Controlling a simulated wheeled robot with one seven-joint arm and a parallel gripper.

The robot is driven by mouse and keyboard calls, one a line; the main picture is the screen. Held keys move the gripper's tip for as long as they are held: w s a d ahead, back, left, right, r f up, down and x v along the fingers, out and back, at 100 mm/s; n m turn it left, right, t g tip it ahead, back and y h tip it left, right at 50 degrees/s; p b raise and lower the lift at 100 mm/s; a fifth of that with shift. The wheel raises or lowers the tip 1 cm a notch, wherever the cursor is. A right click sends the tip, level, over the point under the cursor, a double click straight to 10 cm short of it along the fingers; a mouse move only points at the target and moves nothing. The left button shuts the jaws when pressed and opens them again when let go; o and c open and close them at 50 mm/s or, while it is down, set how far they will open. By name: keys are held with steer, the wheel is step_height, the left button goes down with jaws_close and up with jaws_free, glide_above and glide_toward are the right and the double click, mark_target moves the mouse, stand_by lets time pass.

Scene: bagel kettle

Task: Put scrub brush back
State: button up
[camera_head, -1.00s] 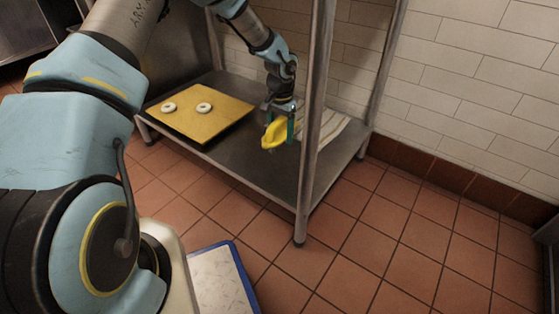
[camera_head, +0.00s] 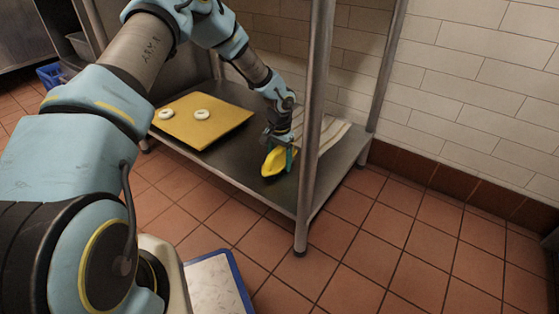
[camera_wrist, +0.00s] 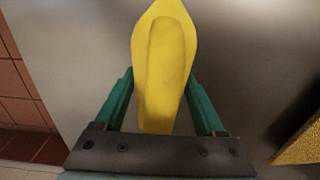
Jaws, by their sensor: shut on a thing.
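The yellow scrub brush (camera_head: 276,162) is between the green fingers of my gripper (camera_head: 280,158), low at the metal shelf (camera_head: 243,177) and beside the front right post. In the wrist view the brush (camera_wrist: 167,62) points away from my gripper (camera_wrist: 162,100), with a finger on each side. My gripper is shut on it. The brush is on or just above the shelf; I cannot tell if it touches. Its bristles are hidden.
A yellow board (camera_head: 205,120) with two white bagels (camera_head: 167,113) lies on the shelf to the left. A striped cloth (camera_head: 328,130) lies behind the post (camera_head: 313,130). A blue-edged tray (camera_head: 217,283) is on the tiled floor in front. Bare shelf lies between board and brush.

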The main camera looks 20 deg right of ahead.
steer(key=o, duration=1.4)
step_height(320, 180, up, 12)
steer(key=p, duration=0.5)
steer(key=shift+r, duration=0.15)
